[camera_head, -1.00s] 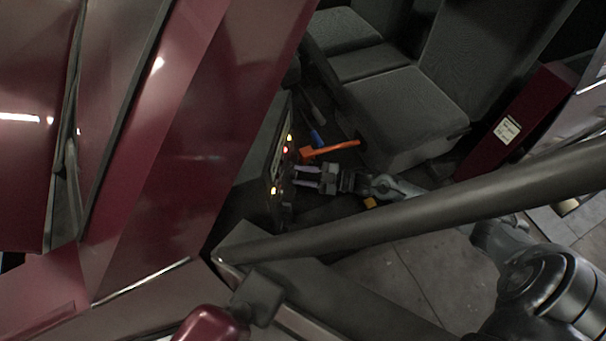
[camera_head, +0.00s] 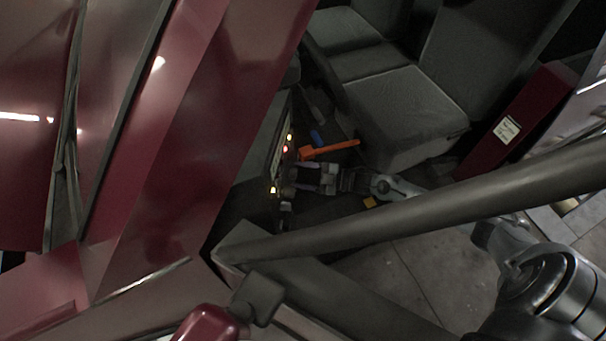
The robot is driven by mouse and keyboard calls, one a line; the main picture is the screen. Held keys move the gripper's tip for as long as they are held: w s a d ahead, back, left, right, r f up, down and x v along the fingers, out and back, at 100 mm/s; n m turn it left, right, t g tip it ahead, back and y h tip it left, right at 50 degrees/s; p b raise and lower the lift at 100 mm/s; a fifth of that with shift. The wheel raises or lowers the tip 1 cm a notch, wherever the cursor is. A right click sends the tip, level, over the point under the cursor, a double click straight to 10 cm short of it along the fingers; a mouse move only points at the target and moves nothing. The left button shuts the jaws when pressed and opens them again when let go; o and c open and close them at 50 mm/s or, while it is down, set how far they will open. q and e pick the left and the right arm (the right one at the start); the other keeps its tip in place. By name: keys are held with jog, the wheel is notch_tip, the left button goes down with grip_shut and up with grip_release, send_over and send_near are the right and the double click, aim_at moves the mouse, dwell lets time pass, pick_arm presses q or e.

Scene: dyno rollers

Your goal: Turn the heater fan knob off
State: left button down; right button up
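The dashboard panel (camera_head: 279,160) of the vehicle shows edge-on, with several small lit lights along it. The heater fan knob is too small to make out for sure. A knob-like shape on the panel (camera_head: 288,181) sits by the fingertips of my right gripper (camera_head: 306,178). The gripper's two fingers point left at the panel and appear spread apart, with a dark gap between them. I cannot tell whether they touch the knob. My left gripper is not in view.
An orange lever (camera_head: 329,150) lies just above the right gripper. Grey seats (camera_head: 405,105) fill the upper middle. A dark bar (camera_head: 430,212) of the vehicle frame crosses in front of my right arm. Red body panels (camera_head: 190,130) stand on the left.

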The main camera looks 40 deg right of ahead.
jog(key=shift+d, duration=0.1)
jog(key=p+v, duration=0.2)
jog(key=v, duration=0.8)
jog(key=shift+s+d, duration=0.2)
jog(key=shift+s, duration=0.1)
